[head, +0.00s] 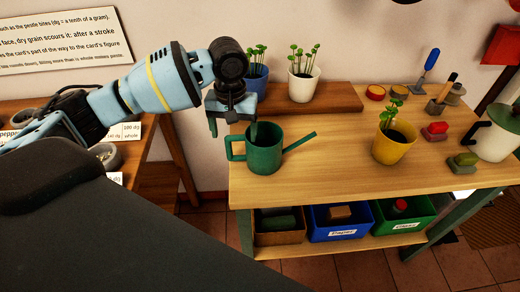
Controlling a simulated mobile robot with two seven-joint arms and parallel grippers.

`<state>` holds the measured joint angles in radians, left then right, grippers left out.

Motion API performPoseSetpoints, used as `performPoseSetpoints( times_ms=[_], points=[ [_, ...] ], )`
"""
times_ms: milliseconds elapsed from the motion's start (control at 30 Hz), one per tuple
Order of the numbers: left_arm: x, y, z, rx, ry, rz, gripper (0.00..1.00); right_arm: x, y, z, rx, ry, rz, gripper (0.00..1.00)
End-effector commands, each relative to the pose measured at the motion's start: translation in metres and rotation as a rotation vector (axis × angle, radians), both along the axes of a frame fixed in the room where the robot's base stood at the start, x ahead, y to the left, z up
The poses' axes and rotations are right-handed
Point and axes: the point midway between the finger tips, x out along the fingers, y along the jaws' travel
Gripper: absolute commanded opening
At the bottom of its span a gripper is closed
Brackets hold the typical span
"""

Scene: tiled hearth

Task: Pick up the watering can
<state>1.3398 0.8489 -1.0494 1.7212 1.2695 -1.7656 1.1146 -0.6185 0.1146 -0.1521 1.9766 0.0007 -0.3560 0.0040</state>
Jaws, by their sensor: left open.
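A green watering can (264,152) stands upright on the wooden table, with its handle on the left and its spout pointing up to the right. My left gripper (232,127) is above the can's left rim, its jaws pointing down. The fingers are apart, one to the left of the can and one near its rim. Nothing shows between them, and I cannot tell whether a finger touches the can. My right gripper is not in view.
A yellow pot (394,147) with a seedling stands right of the can. Potted seedlings stand behind on a raised board (315,98). A white lidded pot (493,140) is at the far right. Bins, including a blue one (340,223), sit on the lower shelf.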

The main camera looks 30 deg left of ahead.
Motion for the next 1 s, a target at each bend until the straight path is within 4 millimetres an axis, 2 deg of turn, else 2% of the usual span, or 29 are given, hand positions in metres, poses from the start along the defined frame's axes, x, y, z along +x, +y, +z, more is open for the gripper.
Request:
performPoseSetpoints(
  times_ms=[133,433,767,1000],
  points=[
    [0.000,-0.001,-0.005,0.000,-0.001,0.000,0.79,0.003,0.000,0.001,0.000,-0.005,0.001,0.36],
    [0.001,-0.004,-0.045,0.000,-0.001,0.000,0.79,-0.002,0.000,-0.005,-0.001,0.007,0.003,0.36],
    [0.001,-0.004,-0.050,0.000,-0.004,0.000,0.79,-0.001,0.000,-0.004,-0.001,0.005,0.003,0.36],
    [0.001,-0.004,-0.050,0.000,-0.004,0.000,0.49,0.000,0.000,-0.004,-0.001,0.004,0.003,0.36]
  ],
)
